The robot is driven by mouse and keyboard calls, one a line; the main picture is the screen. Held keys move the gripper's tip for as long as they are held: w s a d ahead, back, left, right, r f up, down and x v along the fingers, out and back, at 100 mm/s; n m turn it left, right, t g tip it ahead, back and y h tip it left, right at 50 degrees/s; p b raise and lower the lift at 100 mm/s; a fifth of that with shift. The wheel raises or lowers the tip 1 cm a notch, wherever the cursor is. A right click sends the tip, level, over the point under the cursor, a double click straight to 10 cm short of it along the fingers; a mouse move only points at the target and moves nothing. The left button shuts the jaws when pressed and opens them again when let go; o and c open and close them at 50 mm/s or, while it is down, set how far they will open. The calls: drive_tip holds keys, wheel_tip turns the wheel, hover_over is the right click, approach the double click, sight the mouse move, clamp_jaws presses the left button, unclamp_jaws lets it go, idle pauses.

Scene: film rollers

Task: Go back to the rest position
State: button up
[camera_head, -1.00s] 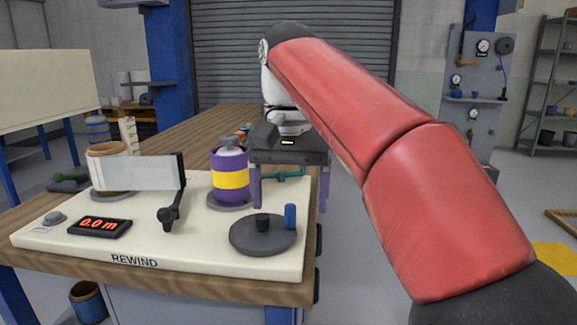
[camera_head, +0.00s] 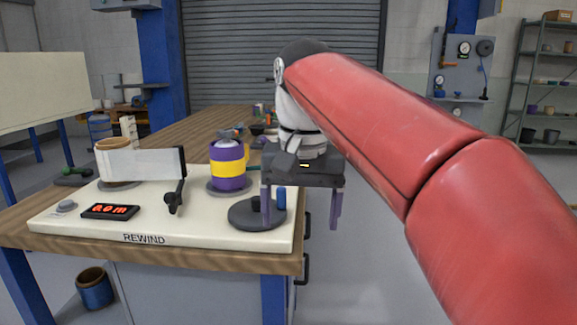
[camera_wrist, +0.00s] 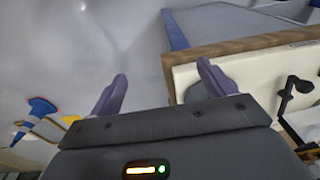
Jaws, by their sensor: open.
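My gripper (camera_head: 301,212) is open and empty, its two purple fingers spread and pointing down. In the head view it overlaps the right edge of the rewind board (camera_head: 85,222), with one finger in front of the dark crank disc (camera_head: 250,216) and the other over the floor to the right. In the wrist view my gripper (camera_wrist: 162,78) has bare floor between its fingers and the board corner (camera_wrist: 185,75) beside the right finger. I cannot tell its exact height above the board.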

drive_tip(key=s+d+f+t, duration=0.2)
drive_tip(key=s+d+f, duration=0.4)
drive_tip(key=f, duration=0.4)
drive_tip(key=s+d+f+t, duration=0.2)
drive_tip(key=s+d+f, duration=0.5)
drive_tip(key=f, duration=0.3)
drive_tip(key=shift+s+d+f+n+t, duration=0.2)
drive_tip(key=shift+s+d+n+t, duration=0.1)
drive_tip(key=shift+s+n, duration=0.1)
